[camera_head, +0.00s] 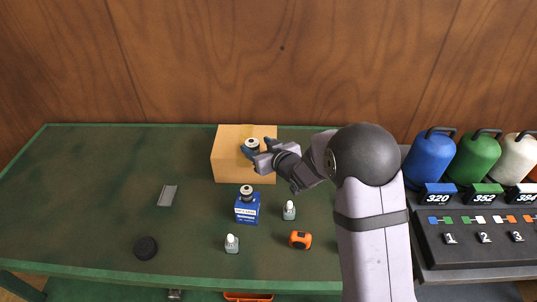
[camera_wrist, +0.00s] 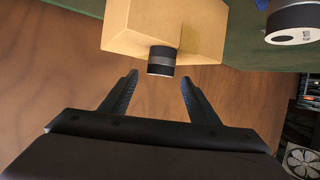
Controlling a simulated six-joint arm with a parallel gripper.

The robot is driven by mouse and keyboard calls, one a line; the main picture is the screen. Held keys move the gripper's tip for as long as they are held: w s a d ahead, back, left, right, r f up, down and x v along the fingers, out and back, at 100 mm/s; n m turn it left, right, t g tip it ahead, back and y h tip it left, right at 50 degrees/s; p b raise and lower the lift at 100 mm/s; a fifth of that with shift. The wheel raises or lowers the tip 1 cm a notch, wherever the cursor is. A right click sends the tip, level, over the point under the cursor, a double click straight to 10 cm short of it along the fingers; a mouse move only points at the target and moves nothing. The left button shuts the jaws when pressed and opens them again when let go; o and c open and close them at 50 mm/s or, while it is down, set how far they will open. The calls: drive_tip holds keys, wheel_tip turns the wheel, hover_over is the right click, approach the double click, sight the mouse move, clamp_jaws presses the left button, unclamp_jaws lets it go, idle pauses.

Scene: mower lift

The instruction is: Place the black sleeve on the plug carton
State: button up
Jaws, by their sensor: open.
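A tan cardboard carton (camera_head: 226,160) stands at the back of the green table; it fills the top of the wrist view (camera_wrist: 190,22). A small black-and-grey cylinder (camera_head: 251,144), perhaps the black sleeve, is at the carton; the wrist view shows it just beyond my fingertips, between their lines (camera_wrist: 160,62). A blue box (camera_head: 247,212) with a white label stands in front, a similar dark-and-pale cylinder (camera_head: 246,191) on top. I cannot read which box is the plug carton. My gripper (camera_head: 256,150) is open around or just short of the carton's cylinder, with nothing between the fingers (camera_wrist: 157,85).
Two small pale bottles (camera_head: 232,243) (camera_head: 289,210) and an orange tape measure (camera_head: 300,240) stand near the blue box. A black disc (camera_head: 145,247) and a grey metal piece (camera_head: 167,196) lie left. Coloured canisters (camera_head: 430,158) stand right. The table's far left is clear.

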drive_tip(key=b+v, duration=0.1)
drive_tip(key=v, duration=0.6)
drive_tip(key=shift+s, duration=0.2)
drive_tip(key=shift+d, duration=0.15)
drive_tip(key=s+d+f+m+g+h, duration=0.2)
drive_tip(key=s+d+f+g+h, duration=0.15)
drive_tip(key=s+d, duration=0.3)
drive_tip(key=s+d+f+m+g+h, duration=0.2)
drive_tip(key=s+d+f+h, duration=0.15)
drive_tip(key=s+d, duration=0.35)
drive_tip(key=s+d+m+g, duration=0.2)
drive_tip(key=s+g, duration=0.4)
drive_tip(key=s, duration=1)
drive_tip(key=shift+s+d+f, duration=0.35)
drive_tip(key=shift+s+d, duration=0.05)
drive_tip(key=shift+d, duration=0.1)
